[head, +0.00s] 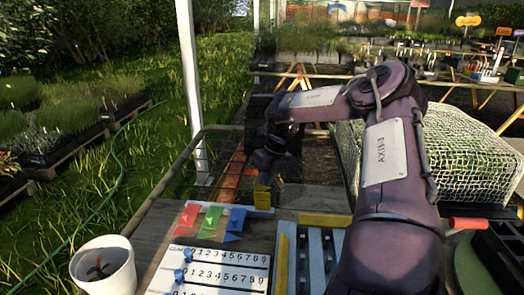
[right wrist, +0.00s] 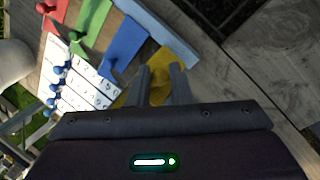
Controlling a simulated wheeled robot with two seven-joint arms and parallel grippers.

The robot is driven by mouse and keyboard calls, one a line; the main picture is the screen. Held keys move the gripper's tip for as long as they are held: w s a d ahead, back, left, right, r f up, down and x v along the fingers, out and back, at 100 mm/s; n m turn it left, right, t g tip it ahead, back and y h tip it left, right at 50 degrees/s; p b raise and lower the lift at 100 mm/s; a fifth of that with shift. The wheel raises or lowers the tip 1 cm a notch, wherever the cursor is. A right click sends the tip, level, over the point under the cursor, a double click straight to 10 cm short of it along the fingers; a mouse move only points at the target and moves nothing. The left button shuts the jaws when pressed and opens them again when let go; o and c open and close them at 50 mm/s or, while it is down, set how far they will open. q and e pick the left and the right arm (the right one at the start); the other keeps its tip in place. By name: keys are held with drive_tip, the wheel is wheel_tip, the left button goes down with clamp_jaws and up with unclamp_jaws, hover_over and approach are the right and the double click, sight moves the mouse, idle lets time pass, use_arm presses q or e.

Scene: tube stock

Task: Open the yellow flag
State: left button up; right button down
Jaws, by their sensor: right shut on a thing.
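The yellow flag (head: 263,196) is at the right end of a row of flags, on a pale rail (right wrist: 158,27). My right gripper (head: 262,178) comes down over it from the far side. In the right wrist view its two fingers (right wrist: 160,72) are shut on the yellow flag (right wrist: 165,58), with yellow showing between and beside them. The fingers and arm hide part of the flag, so I cannot tell how far it is turned. The red flag (head: 188,215), green flag (head: 212,216) and blue flag (head: 236,219) stand to its left. My left gripper is out of view.
A white number board (head: 222,273) with blue knobs lies in front of the flags. A white pot (head: 104,268) stands at the left. Slats with yellow edging (head: 282,265) lie to the right. A mesh-covered crate (head: 452,165) and a red cylinder (head: 468,223) are farther right.

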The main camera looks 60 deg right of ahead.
use_arm(q)
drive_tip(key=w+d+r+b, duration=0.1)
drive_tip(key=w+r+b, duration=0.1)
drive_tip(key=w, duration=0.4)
drive_tip(key=shift+b, duration=0.4)
use_arm(e)
drive_tip(key=shift+w+d+f+m+g+y, duration=0.15)
drive_tip(key=shift+d+f+g+y, duration=0.25)
drive_tip(key=shift+d+y, duration=0.25)
drive_tip(key=shift+w+d+f+m+g+y, duration=0.15)
drive_tip(key=shift+d+f+g+y, duration=0.25)
drive_tip(key=shift+d+y, duration=0.25)
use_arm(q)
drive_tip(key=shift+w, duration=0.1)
use_arm(e)
drive_tip(key=shift+s, duration=0.1)
drive_tip(key=c, duration=1.8)
unclamp_jaws()
drive_tip(key=o, duration=0.5)
drive_tip(key=shift+d+f, duration=0.15)
drive_tip(key=shift+d, duration=0.05)
drive_tip(key=shift+c, duration=0.2)
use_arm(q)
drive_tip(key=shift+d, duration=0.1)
use_arm(e)
drive_tip(key=shift+w+r, duration=0.2)
drive_tip(key=shift+r, duration=0.1)
